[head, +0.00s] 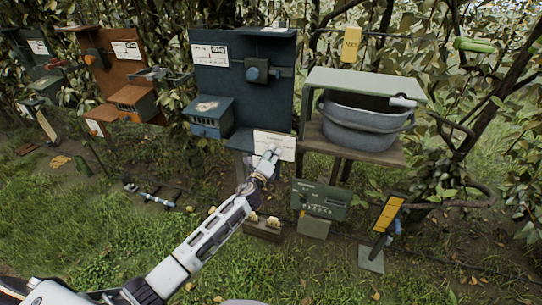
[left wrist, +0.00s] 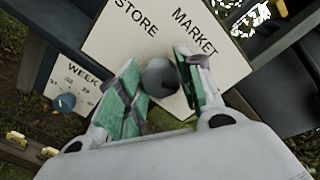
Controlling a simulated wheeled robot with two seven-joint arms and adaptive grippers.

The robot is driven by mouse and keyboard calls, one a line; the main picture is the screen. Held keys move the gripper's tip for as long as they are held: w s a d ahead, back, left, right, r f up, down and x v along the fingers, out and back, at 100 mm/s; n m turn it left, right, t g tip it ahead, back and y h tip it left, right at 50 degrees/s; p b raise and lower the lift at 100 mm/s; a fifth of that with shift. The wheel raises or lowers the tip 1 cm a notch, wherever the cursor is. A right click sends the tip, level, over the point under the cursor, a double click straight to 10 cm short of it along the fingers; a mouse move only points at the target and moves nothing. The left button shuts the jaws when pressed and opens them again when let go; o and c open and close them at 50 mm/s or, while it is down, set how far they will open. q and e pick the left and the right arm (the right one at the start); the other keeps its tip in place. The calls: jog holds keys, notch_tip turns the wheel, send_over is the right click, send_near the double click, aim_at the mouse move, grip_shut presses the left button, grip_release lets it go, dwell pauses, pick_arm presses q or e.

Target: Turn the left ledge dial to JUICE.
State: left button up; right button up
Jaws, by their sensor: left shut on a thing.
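A white dial plate (head: 287,150) stands at the front of the ledge below the dark blue board. In the left wrist view the plate (left wrist: 112,45) shows the words STORE and MARKET; I see no JUICE label, and the lower part is hidden by my fingers. A round grey knob (left wrist: 158,76) sits on the plate. My left gripper (left wrist: 160,88) has its green-padded fingers on both sides of the knob and is shut on it. In the head view the left gripper (head: 271,158) covers the knob. Which way the knob points I cannot tell. My right gripper is not in view.
A green panel (head: 322,198) stands lower right; a second knob marked WEEK (left wrist: 65,101) shows in the left wrist view. A grey tub (head: 365,125) sits on the wooden stand at right. A blue box (head: 207,125) is left of the plate. Grass lies open in front.

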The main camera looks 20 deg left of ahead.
pick_arm(q)
jog(key=o, duration=1)
jog(key=shift+s+a, duration=0.2)
jog(key=shift+s, duration=5.8)
jog(key=shift+n, duration=0.3)
